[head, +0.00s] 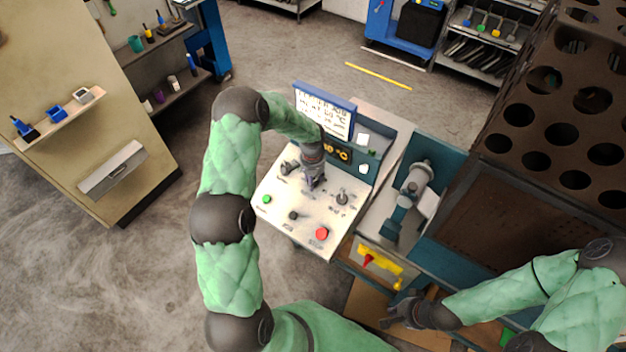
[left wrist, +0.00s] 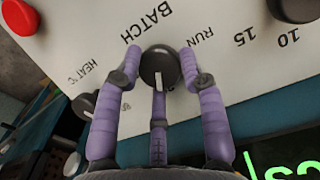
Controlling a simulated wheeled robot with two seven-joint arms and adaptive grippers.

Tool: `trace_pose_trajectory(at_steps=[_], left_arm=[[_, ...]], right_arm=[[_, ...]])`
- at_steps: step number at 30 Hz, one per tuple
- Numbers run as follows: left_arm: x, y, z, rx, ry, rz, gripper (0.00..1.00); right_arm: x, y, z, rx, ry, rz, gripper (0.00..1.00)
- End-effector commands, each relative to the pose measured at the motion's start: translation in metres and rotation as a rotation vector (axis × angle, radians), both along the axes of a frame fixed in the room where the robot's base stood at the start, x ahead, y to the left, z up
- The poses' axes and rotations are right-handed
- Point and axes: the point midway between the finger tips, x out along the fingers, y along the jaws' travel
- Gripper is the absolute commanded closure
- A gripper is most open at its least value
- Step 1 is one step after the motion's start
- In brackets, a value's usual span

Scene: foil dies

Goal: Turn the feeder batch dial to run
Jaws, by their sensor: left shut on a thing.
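The feeder batch dial (left wrist: 160,66) is a round black knob with a white pointer mark, on a pale panel. In the left wrist view the mark points toward the bottom of the picture. The printed words BATCH and RUN stand above it, RUN to the upper right. My left gripper (head: 314,182) reaches down onto the panel (head: 270,188). Its purple fingers (left wrist: 161,80) are shut on the dial from both sides, with a third finger below. In the head view the gripper hides the dial. My right gripper (head: 392,316) is low at the right, away from the panel; its fingers are unclear.
Other black knobs stand close by, one near HEAT °C (left wrist: 88,105) and one near 10 and 15 (left wrist: 298,8). The panel also has a red button (head: 322,233) and a green button (head: 267,199). A blue-framed sign (head: 325,110) and a display (head: 337,153) rise behind.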

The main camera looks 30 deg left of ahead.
Motion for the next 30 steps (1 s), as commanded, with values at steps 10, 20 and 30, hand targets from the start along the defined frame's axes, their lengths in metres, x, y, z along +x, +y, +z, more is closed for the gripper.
trace_pose_trajectory(at_steps=[10,20,30], left_arm=[[-0.001,0.002,-0.003,-0.067,0.009,0.21,0.92],[-0.002,0.004,-0.003,-0.164,0.016,0.507,0.92],[-0.004,0.005,-0.003,-0.263,0.026,0.815,0.92]], right_arm=[[0.0,0.0,-0.016,0.0,0.0,0.0,1.0],[0.0,0.0,-0.032,0.0,0.0,0.0,1.0],[0.0,0.0,-0.043,0.0,0.0,0.0,1.0]])
